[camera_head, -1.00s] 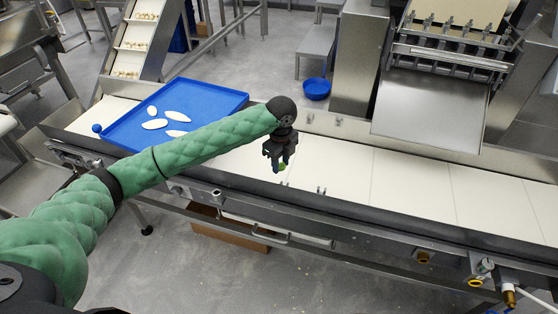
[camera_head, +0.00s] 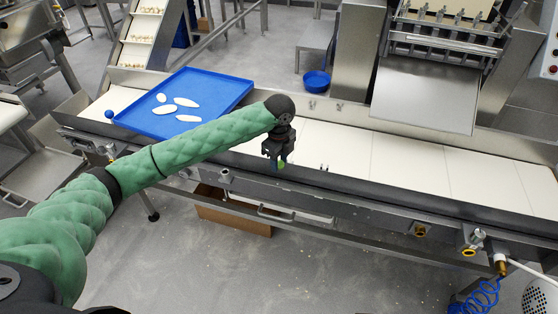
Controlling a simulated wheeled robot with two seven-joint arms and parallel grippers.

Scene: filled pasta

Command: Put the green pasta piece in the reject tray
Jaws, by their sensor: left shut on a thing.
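My left gripper (camera_head: 279,163) is shut on the small green pasta piece (camera_head: 282,165), which shows only as a green spot at the fingertips. The gripper points down and appears over the front edge of the belt. A blue tray (camera_head: 228,94) lies on the belt to the left of the gripper, with several pale, flat oval pieces (camera_head: 186,102) in it. It is the only tray I see, and I cannot read any mark naming it as the reject tray. My right gripper is not in view.
The white belt (camera_head: 410,170) runs left to right and is bare right of the gripper. A steel machine with a sloping chute (camera_head: 425,95) stands behind it. A blue ball (camera_head: 109,114) is by the tray's left corner. A blue bowl (camera_head: 316,80) is behind the belt.

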